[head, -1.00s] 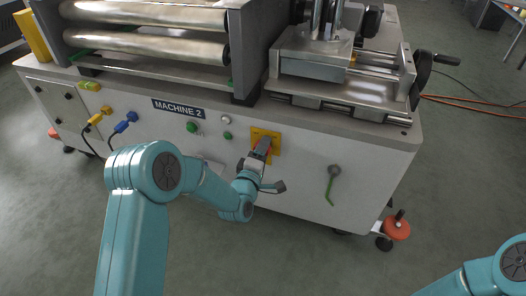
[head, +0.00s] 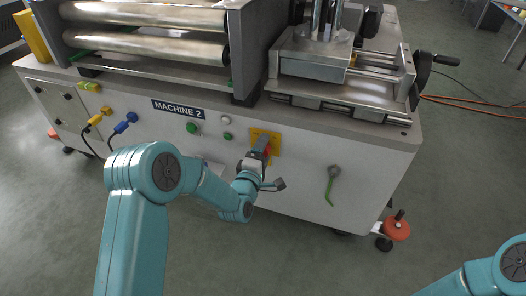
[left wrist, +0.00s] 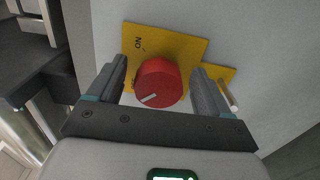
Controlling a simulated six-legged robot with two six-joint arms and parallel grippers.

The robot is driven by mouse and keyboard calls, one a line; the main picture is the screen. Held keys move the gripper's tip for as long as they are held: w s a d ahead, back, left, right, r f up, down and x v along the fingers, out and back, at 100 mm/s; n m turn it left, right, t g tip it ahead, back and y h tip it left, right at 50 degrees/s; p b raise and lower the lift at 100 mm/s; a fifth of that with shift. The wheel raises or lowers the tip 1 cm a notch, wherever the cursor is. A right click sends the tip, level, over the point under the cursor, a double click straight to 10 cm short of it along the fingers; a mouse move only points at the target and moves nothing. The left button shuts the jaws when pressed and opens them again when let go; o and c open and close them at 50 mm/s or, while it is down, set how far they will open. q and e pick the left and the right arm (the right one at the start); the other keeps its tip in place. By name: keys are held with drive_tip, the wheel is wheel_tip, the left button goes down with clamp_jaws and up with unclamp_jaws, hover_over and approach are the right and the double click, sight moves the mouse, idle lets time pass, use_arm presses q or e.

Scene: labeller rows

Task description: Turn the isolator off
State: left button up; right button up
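The isolator is a red round knob (left wrist: 158,80) on a yellow plate (left wrist: 185,42) on the front of Machine 2; the plate also shows in the head view (head: 274,138). "ON" is printed on the plate above the knob. A second label at the knob's left is mostly hidden. The knob's white mark lies at its lower left. My left gripper (left wrist: 160,88) is open, with one finger on each side of the knob and narrow gaps showing. It also shows at the plate in the head view (head: 260,152). My right gripper is out of view.
Left of the plate are green buttons (head: 192,128) and blue (head: 124,122) and yellow (head: 96,118) plugs with cables. To the right is a green-handled valve (head: 331,185). A metal rod (left wrist: 228,95) sticks out beside the right finger. Metal rollers lie above the panel.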

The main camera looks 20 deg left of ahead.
use_arm(q)
drive_tip(key=shift+s, duration=0.1)
drive_tip(key=s+p, duration=0.3)
drive_tip(key=s, duration=1.3)
drive_tip(key=shift+a+p, duration=0.25)
drive_tip(key=shift+p, duration=0.15)
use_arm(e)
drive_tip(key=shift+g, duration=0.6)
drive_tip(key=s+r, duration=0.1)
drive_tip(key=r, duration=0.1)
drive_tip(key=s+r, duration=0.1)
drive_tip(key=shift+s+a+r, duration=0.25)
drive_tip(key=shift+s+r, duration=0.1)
